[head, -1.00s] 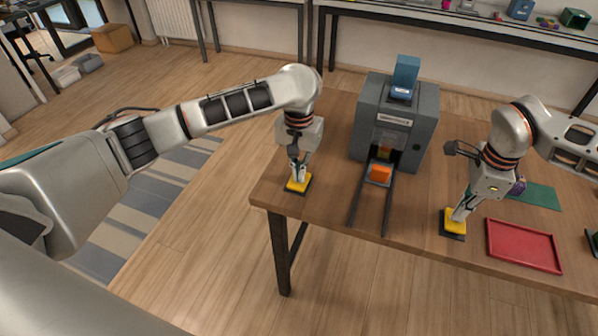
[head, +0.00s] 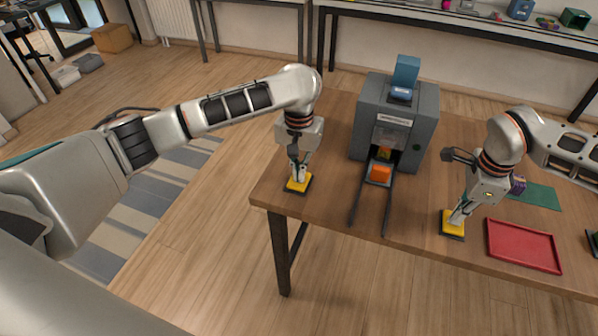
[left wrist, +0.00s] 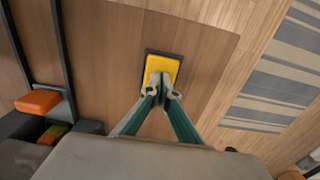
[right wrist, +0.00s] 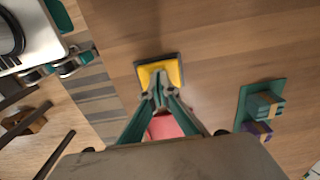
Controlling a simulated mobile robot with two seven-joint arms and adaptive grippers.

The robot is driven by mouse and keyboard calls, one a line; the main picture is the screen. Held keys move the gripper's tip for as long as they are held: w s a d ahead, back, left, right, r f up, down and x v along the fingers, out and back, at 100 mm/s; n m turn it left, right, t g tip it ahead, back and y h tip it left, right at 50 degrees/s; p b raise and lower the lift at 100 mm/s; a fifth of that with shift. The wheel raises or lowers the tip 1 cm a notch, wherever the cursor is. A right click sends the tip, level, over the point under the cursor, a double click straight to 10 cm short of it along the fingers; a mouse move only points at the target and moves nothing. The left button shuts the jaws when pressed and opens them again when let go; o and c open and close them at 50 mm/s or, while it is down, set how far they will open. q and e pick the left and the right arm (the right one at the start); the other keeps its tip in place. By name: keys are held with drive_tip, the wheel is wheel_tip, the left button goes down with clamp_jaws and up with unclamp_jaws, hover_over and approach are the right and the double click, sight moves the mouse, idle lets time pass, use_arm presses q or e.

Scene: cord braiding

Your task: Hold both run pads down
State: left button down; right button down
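The left run pad (head: 292,187) is a yellow block on a black base near the table's left front corner. My left gripper (head: 299,178) points down at it, fingers together, tips on or just over its top. The left wrist view shows the yellow pad (left wrist: 161,65) beyond the closed fingertips. The right run pad (head: 449,228) is a similar yellow pad near the front edge. My right gripper (head: 457,216) is shut with its tips at that pad, which also shows in the right wrist view (right wrist: 172,72). I cannot tell how far either pad is pressed.
A grey machine (head: 366,135) stands between the pads. Two dark rails (head: 357,200) run from its opening towards the front edge, with an orange block (head: 381,172) between them. A red tray (head: 523,246) lies right of the right pad. A green mat (head: 541,196) lies behind the tray.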

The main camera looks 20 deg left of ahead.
use_arm(q)
drive_tip(key=shift+f, duration=0.1)
idle(0.3)
use_arm(e)
wheel_tip(320, 180, up, 7)
idle(0.4)
